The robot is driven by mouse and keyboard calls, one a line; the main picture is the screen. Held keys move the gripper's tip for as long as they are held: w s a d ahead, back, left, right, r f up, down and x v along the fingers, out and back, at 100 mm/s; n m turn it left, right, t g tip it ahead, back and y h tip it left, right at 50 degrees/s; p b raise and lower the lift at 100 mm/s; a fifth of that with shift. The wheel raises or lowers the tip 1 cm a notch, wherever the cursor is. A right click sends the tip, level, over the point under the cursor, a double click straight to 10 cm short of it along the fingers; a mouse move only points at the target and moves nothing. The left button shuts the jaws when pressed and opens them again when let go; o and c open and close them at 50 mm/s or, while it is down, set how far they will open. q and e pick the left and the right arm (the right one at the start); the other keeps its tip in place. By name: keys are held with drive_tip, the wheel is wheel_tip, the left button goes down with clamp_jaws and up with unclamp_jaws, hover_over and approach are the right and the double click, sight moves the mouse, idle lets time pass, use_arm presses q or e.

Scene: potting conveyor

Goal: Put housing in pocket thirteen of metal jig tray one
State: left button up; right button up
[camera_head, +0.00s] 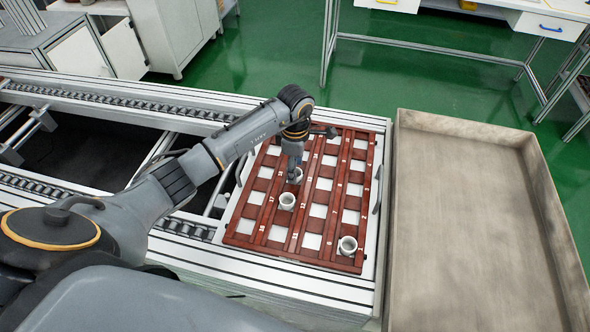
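The jig tray (273,246) is a reddish-brown grid with white square pockets, lying on the conveyor. One white ring-shaped housing (287,201) sits in the tray left of its middle. A second housing (347,245) sits near the tray's front right corner. A third housing (299,175) shows partly at the tip of my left gripper (294,177), which points down over the middle of the tray. The fingers are small and partly hidden, so I cannot tell whether they grip this housing or whether it rests in a pocket. My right gripper is not in view.
A large empty grey bin (470,210) stands right of the tray, its raised wall close beside it. Roller conveyor rails (130,100) run to the left. Grey handles (377,188) stand at the tray's sides. White workbenches (545,22) stand behind on the green floor.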

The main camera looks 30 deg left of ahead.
use_arm(q)
wheel_tip(320, 180, up, 10)
drive_tip(key=b, duration=0.2)
drive_tip(key=shift+r, duration=0.25)
drive_tip(key=shift+s, duration=0.1)
